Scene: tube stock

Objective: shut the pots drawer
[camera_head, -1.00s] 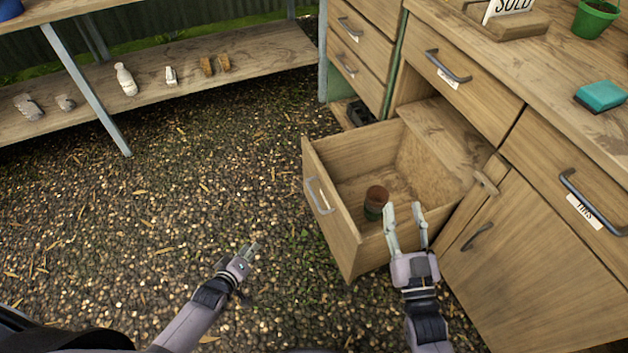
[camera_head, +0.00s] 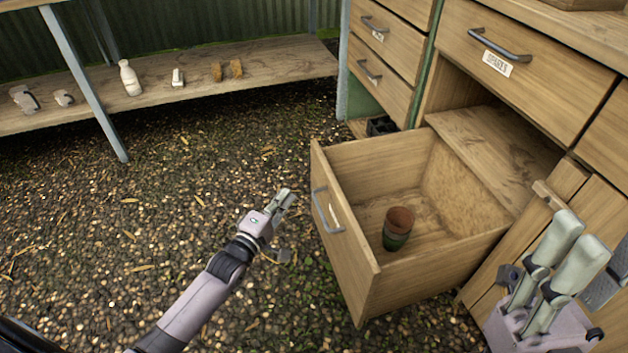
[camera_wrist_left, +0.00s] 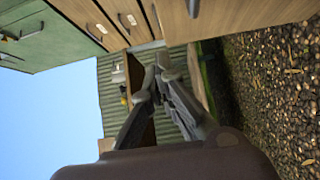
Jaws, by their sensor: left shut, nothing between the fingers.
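The pulled-out wooden drawer (camera_head: 345,245) sits low in the bench, its front panel facing left. A grey handle (camera_head: 322,212) is on that front, with a pale label behind it that I cannot read. A brown and dark green pot (camera_head: 398,228) stands inside. My left gripper (camera_head: 287,196) is shut and empty, a little left of the handle and apart from it in the picture. Its closed fingers also show in the left wrist view (camera_wrist_left: 158,75).
A closed drawer labelled SPARES (camera_head: 530,65) is above the open one. More closed drawers (camera_head: 385,65) stand behind to the left. A low shelf (camera_head: 215,85) holds a white bottle (camera_head: 130,78) and several small items. The gravel floor (camera_head: 150,190) left of the drawer is clear.

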